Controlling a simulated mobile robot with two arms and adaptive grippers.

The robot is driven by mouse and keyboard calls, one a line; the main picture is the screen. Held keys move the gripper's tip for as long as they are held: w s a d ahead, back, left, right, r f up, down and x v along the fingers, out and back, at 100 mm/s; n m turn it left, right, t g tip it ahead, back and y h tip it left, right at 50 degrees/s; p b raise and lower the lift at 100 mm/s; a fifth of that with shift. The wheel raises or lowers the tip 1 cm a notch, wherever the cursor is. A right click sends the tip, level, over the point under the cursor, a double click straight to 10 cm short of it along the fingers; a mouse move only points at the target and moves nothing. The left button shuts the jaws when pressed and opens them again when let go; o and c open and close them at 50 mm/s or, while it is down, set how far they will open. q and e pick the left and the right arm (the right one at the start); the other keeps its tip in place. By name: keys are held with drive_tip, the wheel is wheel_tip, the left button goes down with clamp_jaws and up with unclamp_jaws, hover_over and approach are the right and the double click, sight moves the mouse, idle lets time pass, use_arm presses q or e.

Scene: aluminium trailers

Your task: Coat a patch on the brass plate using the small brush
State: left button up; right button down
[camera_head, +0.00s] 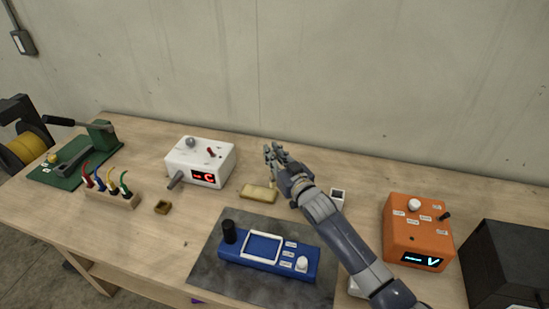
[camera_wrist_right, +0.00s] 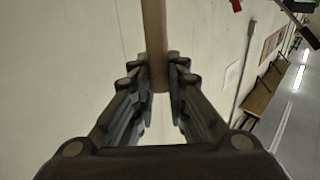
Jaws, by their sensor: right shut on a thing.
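The brass plate (camera_head: 258,193) is a small, flat yellowish piece lying on the bench near its middle. My right gripper (camera_head: 276,155) is above and just behind it to the right in the head view. In the right wrist view, my right gripper (camera_wrist_right: 158,68) is shut on a slim tan rod, the handle of the small brush (camera_wrist_right: 153,40). The brush's bristles are not clear, and I cannot tell whether they touch the plate. My left gripper is not in view.
A white box (camera_head: 200,158) with a red display stands left of the plate. A blue device (camera_head: 268,250) on a dark mat (camera_head: 205,262) is in front. A small brass-coloured cup (camera_head: 162,207) and a tool rack (camera_head: 108,198) are left; an orange box (camera_head: 418,228) is right.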

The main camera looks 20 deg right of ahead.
drive_tip(key=r, duration=0.1)
drive_tip(key=r+p, duration=0.1)
drive_tip(key=shift+d+r+p, duration=0.25)
drive_tip(key=shift+r+p, duration=0.1)
drive_tip(key=shift+r, duration=0.05)
drive_tip(key=shift+s+r, duration=0.1)
drive_tip(key=shift+r, duration=0.25)
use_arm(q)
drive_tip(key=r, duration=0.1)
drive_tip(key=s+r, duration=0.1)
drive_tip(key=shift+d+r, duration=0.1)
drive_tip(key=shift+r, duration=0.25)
use_arm(e)
drive_tip(key=shift+a, duration=0.1)
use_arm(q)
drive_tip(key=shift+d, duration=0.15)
